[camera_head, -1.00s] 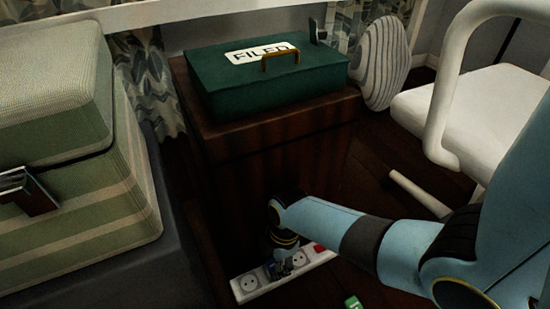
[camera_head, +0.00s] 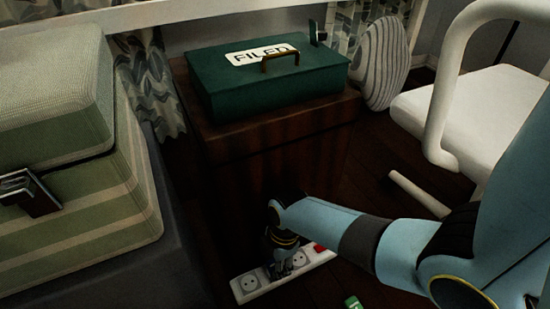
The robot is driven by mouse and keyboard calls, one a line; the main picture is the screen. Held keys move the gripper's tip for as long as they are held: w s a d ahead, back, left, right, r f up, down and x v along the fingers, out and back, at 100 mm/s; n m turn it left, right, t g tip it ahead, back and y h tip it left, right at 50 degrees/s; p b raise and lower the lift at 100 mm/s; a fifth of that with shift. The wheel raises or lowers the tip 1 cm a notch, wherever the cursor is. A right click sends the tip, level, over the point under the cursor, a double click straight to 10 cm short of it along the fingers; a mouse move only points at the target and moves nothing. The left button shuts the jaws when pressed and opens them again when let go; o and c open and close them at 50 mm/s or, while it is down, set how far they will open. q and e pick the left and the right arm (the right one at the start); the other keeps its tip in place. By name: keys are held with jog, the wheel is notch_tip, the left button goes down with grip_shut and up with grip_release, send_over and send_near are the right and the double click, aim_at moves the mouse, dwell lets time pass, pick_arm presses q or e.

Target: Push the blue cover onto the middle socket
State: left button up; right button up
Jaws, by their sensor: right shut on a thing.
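My right gripper (camera_head: 280,266) points down at the white socket strip (camera_head: 262,290) on the floor. It is shut, its fingertips at the middle of the strip, over the middle socket. The blue cover is between the fingers and too small and dark to make out clearly. I cannot tell how far it sits on the socket. The left socket (camera_head: 248,283) is bare, and the right socket (camera_head: 300,258) shows beside the fingers. My left gripper is not in view.
A red switch (camera_head: 319,248) is at the strip's right end. A small green object (camera_head: 353,302) lies on the floor. A dark wooden cabinet (camera_head: 250,190) with a green box (camera_head: 265,85) stands behind. A striped green case (camera_head: 90,215) is left and a white chair (camera_head: 480,115) right.

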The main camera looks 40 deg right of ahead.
jog(key=shift+f+b, duration=0.3)
jog(key=shift+f, duration=0.35)
dwell(0.7)
jog(key=o, duration=1)
jog(key=shift+r, duration=0.1)
jog(key=r, duration=0.4)
jog(key=d+r, duration=0.1)
jog(key=r, duration=0.6)
jog(key=shift+s+d+r, duration=0.2)
jog(key=shift+d+r, duration=0.15)
jog(key=shift+r, duration=0.05)
